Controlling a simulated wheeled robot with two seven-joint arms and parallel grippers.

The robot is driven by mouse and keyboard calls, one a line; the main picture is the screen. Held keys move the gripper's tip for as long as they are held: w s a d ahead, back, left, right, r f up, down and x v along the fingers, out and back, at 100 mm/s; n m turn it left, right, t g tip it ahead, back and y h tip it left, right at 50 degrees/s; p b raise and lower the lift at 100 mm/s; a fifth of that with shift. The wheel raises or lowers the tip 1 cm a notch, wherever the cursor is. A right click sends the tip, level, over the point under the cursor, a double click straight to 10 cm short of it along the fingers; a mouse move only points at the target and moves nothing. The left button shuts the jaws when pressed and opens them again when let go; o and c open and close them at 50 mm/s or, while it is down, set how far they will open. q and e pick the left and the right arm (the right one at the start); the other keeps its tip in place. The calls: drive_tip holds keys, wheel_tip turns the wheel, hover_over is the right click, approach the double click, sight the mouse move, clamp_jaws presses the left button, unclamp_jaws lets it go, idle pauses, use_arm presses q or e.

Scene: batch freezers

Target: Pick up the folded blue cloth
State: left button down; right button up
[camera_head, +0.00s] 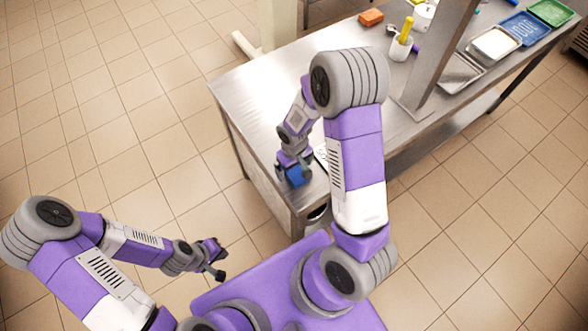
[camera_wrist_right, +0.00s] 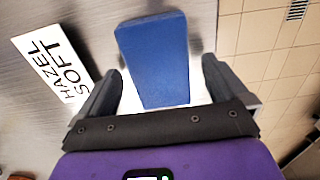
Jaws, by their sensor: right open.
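The folded blue cloth (camera_wrist_right: 155,58) is a flat blue rectangle on the metal table, seen in the right wrist view. In the head view the cloth (camera_head: 296,176) shows at the table's near corner, partly hidden by my right gripper. My right gripper (camera_wrist_right: 162,88) is open, with one finger on each side of the cloth's near end and visible gaps to it. In the head view my right gripper (camera_head: 294,168) is right over the cloth. My left gripper (camera_head: 217,260) is away from the table, over the floor, and its fingers look apart with nothing between them.
A white card reading HAZEL SOFT (camera_wrist_right: 55,65) lies left of the cloth in the wrist view. The metal table (camera_head: 245,95) has a post (camera_head: 437,60) standing on it. Further back are an orange block (camera_head: 371,17), a white cup (camera_head: 400,48) and trays (camera_head: 524,28).

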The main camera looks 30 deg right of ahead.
sight(295, 169)
drive_tip(key=c, duration=1.1)
drive_tip(key=shift+r, duration=0.15)
wheel_tip(295, 169, up, 10)
drive_tip(key=shift+p, duration=0.45)
drive_tip(key=o, duration=0.4)
drive_tip(key=c, duration=0.3)
drive_tip(key=shift+s+f, duration=0.1)
drive_tip(key=shift+f, duration=0.1)
